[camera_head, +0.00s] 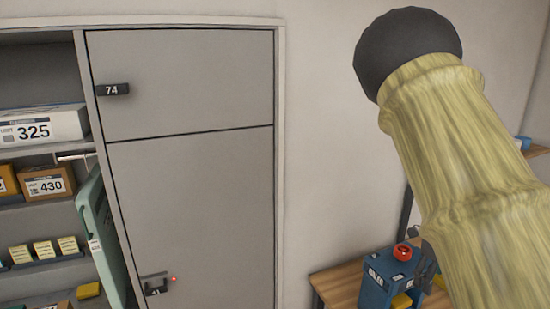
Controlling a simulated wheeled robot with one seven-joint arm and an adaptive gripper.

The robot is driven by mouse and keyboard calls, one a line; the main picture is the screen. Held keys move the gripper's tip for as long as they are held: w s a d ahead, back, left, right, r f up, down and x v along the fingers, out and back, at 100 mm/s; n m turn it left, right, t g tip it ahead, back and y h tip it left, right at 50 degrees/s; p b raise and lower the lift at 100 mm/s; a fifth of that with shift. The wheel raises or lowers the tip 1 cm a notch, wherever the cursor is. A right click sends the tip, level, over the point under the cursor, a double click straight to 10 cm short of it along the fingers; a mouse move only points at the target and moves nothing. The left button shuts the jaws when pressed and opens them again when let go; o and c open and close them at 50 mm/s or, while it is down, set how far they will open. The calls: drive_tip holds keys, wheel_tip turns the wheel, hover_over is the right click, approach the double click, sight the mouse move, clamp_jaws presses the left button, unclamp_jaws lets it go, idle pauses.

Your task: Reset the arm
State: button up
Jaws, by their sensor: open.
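My arm (460,160), in a pale yellow-green sleeve, rises from the lower right to a dark rounded end (408,48) near the top. I see no gripper fingers that I can make out. A small dark part (426,268) shows at the sleeve's lower left edge, and I cannot tell what it belongs to. The arm hides part of the wall and bench behind it.
Grey lockers (195,210) stand on the left, with plate 74 (112,89). An open green door (98,235) is beside shelves of boxes, including box 325 (40,126) and box 430 (47,185). A blue box with a red knob (385,285) stands on a wooden bench (335,285).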

drive_tip(key=s+a+f+n, duration=0.1)
drive_tip(key=s+f+n, duration=0.4)
drive_tip(key=f, duration=0.3)
drive_tip(key=s+a+f+n+h, duration=0.1)
drive_tip(key=s+a+f+n, duration=0.1)
drive_tip(key=s+f+n, duration=0.3)
drive_tip(key=s+a+f+n+g+h, duration=0.1)
drive_tip(key=s+f+n, duration=0.4)
drive_tip(key=s+f, duration=0.3)
drive_tip(key=shift+s+a+f, duration=0.1)
drive_tip(key=shift+s+f, duration=0.1)
drive_tip(key=shift+f, duration=0.95)
drive_tip(key=shift+s+a+f, duration=0.1)
drive_tip(key=shift+s+f, duration=0.1)
drive_tip(key=shift+f, duration=0.9)
drive_tip(key=s+a+f+n+t+y+b, duration=0.1)
drive_tip(key=s+a+f+n+y, duration=0.1)
drive_tip(key=s+a+f+n, duration=0.5)
drive_tip(key=s+a+f+n+t+y, duration=0.1)
drive_tip(key=s+a+f+n, duration=0.2)
drive_tip(key=s+a+n, duration=0.75)
wheel_tip(320, 180, down, 14)
drive_tip(key=s+d+m+b, duration=0.1)
drive_tip(key=m+b, duration=0.1)
drive_tip(key=b, duration=1.2)
drive_tip(key=shift+s+d, duration=0.15)
drive_tip(key=shift+d, duration=0.1)
